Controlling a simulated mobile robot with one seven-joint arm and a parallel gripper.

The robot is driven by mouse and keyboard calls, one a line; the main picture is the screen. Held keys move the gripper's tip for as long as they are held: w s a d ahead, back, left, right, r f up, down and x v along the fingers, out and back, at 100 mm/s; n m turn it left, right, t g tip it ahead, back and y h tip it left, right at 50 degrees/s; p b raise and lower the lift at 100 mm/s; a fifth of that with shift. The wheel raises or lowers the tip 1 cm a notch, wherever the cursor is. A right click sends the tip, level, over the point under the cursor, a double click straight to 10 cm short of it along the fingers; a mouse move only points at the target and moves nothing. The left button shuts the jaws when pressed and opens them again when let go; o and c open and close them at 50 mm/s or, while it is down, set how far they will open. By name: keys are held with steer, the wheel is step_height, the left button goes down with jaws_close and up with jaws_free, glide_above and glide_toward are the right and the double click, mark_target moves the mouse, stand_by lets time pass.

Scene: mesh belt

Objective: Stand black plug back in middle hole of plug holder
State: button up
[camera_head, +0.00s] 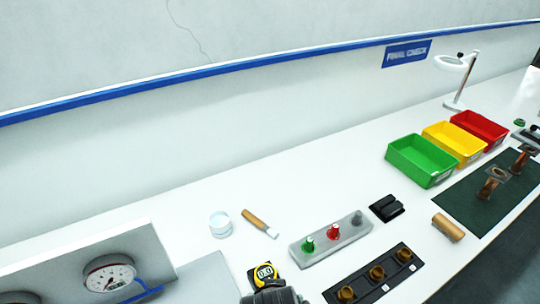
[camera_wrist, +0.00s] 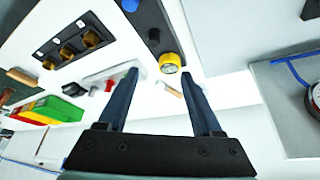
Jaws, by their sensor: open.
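A dark bar (camera_wrist: 160,45), likely the plug holder, runs from the top of the wrist view. A blue plug (camera_wrist: 130,5) stands at its far end and a yellow-rimmed round plug (camera_wrist: 170,62) at its near end. A dark round spot lies between them; I cannot tell whether it is an empty hole. I cannot make out the black plug for certain. My gripper (camera_wrist: 160,73) is open with nothing visible between its fingers, and the yellow plug appears near the gap between the fingertips.
A grey block (camera_head: 330,240) holds green, red and grey knobs. A black panel (camera_head: 358,290) has three brass fittings. The bench's back strip is clear.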

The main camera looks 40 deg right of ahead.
steer(key=shift+g, duration=0.3)
steer(key=x, duration=0.2)
steer(key=s+x, duration=0.1)
steer(key=x, duration=0.4)
steer(key=shift+s+d+f+p, duration=0.2)
steer(key=shift+f+p, duration=0.1)
steer(key=shift+f, duration=0.2)
steer(key=shift+p+x, duration=0.65)
steer(key=shift+x, duration=2.35)
steer(key=shift+w+r, duration=0.1)
steer(key=shift+w, duration=0.05)
jaws_close()
